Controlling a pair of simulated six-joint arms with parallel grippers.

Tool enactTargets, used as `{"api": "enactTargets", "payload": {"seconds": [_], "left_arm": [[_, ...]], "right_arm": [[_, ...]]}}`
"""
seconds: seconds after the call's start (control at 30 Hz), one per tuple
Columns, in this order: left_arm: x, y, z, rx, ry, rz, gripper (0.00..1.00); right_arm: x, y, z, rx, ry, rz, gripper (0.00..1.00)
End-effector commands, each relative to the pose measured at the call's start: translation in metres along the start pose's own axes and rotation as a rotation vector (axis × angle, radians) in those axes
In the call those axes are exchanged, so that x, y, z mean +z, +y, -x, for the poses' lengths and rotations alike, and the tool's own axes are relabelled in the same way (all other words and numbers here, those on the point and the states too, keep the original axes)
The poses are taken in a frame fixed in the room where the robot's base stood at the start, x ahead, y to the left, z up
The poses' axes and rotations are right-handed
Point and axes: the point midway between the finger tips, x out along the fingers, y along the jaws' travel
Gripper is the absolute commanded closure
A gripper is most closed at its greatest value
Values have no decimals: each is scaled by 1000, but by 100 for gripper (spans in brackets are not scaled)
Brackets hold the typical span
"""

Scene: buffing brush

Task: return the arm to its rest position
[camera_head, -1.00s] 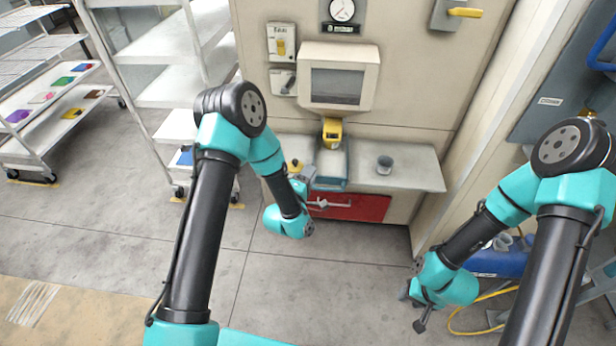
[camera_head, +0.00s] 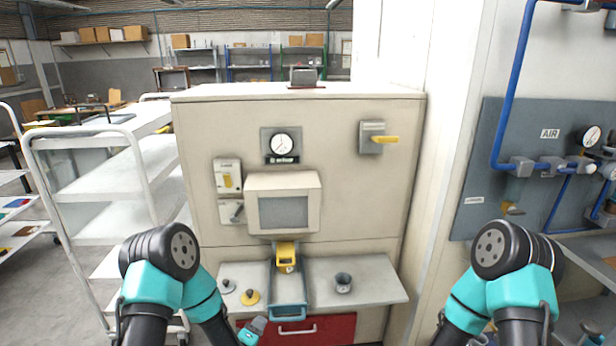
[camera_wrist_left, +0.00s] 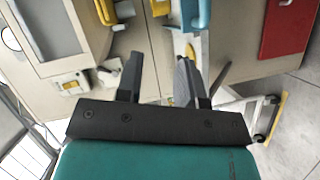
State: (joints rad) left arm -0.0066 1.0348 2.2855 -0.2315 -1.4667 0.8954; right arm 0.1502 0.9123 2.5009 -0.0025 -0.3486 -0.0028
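My left arm comes in from the lower left in the head view, its wrist (camera_head: 252,331) low in front of the machine's shelf. In the left wrist view my left gripper (camera_wrist_left: 160,78) has its two dark fingers apart with nothing held between them. The machine (camera_head: 340,200) stands straight ahead.
The machine's shelf (camera_head: 378,284) carries a grey cup (camera_head: 343,283), a yellow knobbed disc (camera_head: 250,297) and a grey one (camera_head: 228,286). A red drawer (camera_head: 335,329) is below. A white rack (camera_head: 100,188) stands left; a pipe panel (camera_head: 488,160) is right.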

Motion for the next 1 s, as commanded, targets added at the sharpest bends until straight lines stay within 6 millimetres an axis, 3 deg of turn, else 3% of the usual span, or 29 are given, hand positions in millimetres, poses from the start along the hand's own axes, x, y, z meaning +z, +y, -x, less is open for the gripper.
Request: {"api": "enactTargets", "payload": {"seconds": [0.27, 0.5, 0.73, 0.83, 1.0], "left_arm": [[13, -74, 62, -398, -245, -264, 65], [32, -118, 143, -655, -572, -421, 65], [50, -133, 215, -768, -881, -486, 65], [54, -133, 229, -780, -944, -493, 65], [55, -133, 232, -782, -962, -496, 65]], "right_arm": [[0, 0, 0, 0, 0, 0, 57], [0, 0, 0, 0, 0, 0, 57], [0, 0, 0, 0, 0, 0, 57], [0, 0, 0, 0, 0, 0, 57], [0, 0, 0, 0, 0, 0, 57]]}}
